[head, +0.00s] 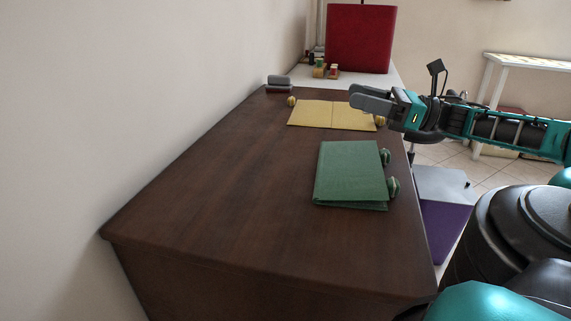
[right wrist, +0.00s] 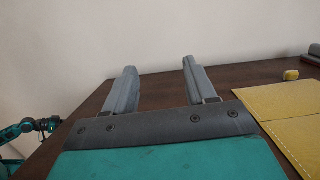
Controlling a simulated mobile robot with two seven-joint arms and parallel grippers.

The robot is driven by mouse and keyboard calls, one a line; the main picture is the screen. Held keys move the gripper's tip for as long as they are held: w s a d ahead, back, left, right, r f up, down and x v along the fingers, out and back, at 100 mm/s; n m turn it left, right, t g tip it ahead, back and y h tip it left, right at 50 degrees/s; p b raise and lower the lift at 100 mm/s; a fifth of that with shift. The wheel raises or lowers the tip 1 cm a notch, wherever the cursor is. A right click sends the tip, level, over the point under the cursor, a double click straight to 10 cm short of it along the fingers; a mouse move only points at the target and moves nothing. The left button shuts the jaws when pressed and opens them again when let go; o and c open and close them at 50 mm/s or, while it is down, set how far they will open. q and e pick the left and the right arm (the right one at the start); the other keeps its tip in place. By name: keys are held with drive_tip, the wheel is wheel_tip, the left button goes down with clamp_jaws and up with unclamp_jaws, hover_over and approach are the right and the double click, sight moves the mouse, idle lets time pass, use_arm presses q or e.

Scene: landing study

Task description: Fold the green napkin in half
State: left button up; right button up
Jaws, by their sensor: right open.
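The green napkin (head: 350,175) lies on the dark wooden table in the head view, near its right edge. It looks doubled over, with a second layer showing along its front edge. Two green knobs (head: 392,187) sit at its right side. My right gripper (head: 370,97) is open and empty, farther back than the green napkin and above the table near the yellow napkin. Its two spread grey fingers (right wrist: 157,88) also show in the right wrist view, with nothing between them. The green napkin is not in the wrist view. My left gripper does not show clearly in either view.
A yellow napkin (head: 330,114) with a middle seam lies flat behind the green one, yellow knobs (head: 291,101) at its corners. A grey object (head: 279,83) stands at the far left. A red box (head: 360,40) stands beyond. The table's left and front are clear.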

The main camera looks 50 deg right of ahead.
wheel_tip(320, 180, up, 8)
drive_tip(key=s+d+p, duration=0.1)
drive_tip(key=s, duration=0.1)
drive_tip(key=shift+s+d+f, duration=0.25)
idle(1.0)
